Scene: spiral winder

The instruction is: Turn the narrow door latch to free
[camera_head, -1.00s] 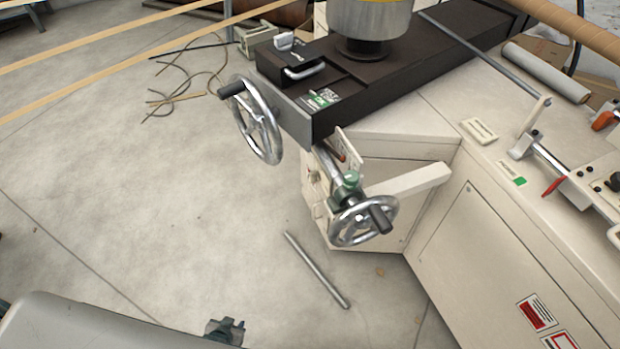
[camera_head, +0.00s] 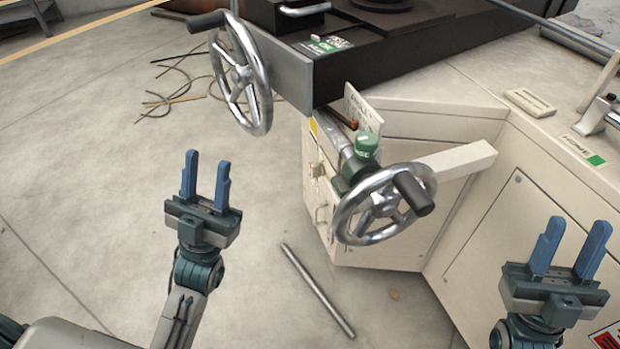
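The narrow door (camera_head: 323,232) is the slim cream face at the left of the machine's cabinet, below the green-knobbed shaft. A small latch-like fitting (camera_head: 317,170) shows on its upper part, too small to tell how it is turned. A bar handle (camera_head: 320,214) sits below it. My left gripper (camera_head: 207,163) is open and empty, pointing up, over the floor left of the door and apart from it. My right gripper (camera_head: 577,227) is open and empty, in front of the wide cabinet panel at lower right.
A chrome handwheel (camera_head: 384,204) with a black grip juts out just right of the narrow door, under a green knob (camera_head: 366,145). A larger handwheel (camera_head: 240,74) stands above left. A metal rod (camera_head: 317,290) lies on the floor.

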